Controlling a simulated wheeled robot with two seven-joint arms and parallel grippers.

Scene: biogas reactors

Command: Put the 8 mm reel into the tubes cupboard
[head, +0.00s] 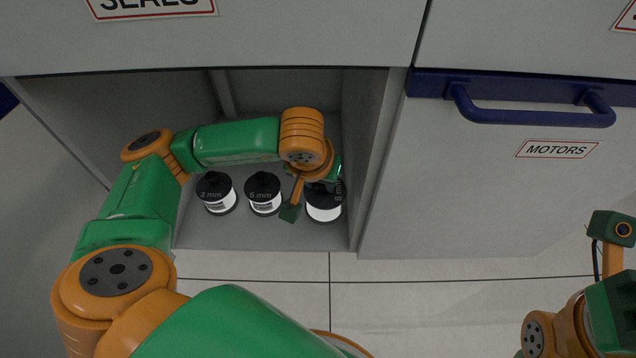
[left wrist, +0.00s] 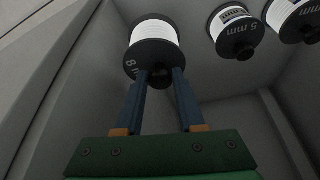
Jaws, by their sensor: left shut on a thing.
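The 8 mm reel (head: 325,212) has black flanges and a white middle, and is inside the open cupboard (head: 262,240) at the right end of a row of reels. It looks upright, at or close to the cupboard floor; I cannot tell if it touches. My left gripper (head: 324,183) reaches in from above, partly hidden by its wrist. In the left wrist view its blue fingers (left wrist: 158,76) are shut on the black hub of the 8 mm reel (left wrist: 153,38). My right arm shows at the lower right of the head view; its gripper is out of view.
A 3 mm reel (head: 217,194) and a 5 mm reel (head: 263,194) stand left of the 8 mm reel. The cupboard's right wall (head: 366,170) is close on its right. A closed MOTORS front (head: 557,149) with a blue handle (head: 530,116) is further right. The SEALS front (head: 230,40) is above.

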